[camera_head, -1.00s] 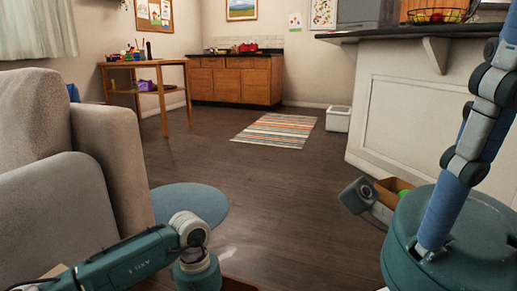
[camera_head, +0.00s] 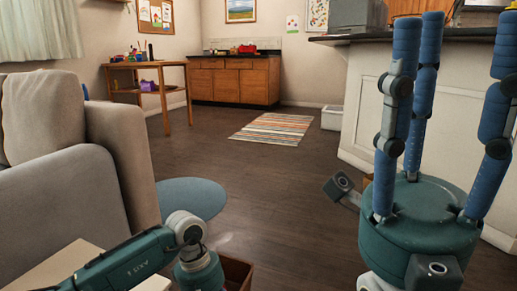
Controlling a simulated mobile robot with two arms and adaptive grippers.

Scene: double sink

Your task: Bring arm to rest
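My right gripper (camera_head: 458,60) stands large at the right of the head view, on a round teal hand body with a small camera on its left side. Its blue, jointed fingers point straight up and are spread apart. Nothing is between them, so it is open and empty. My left arm (camera_head: 125,262) comes in from the lower left, with a grey elbow joint and a teal link that bends downward. The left gripper is out of the frame below.
A grey sofa (camera_head: 70,200) fills the left side. A white counter (camera_head: 362,115) stands behind the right gripper. A pale tabletop (camera_head: 65,268) and a brown box (camera_head: 236,272) lie low near the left arm. The wooden floor with a striped rug (camera_head: 273,129) is open in the middle.

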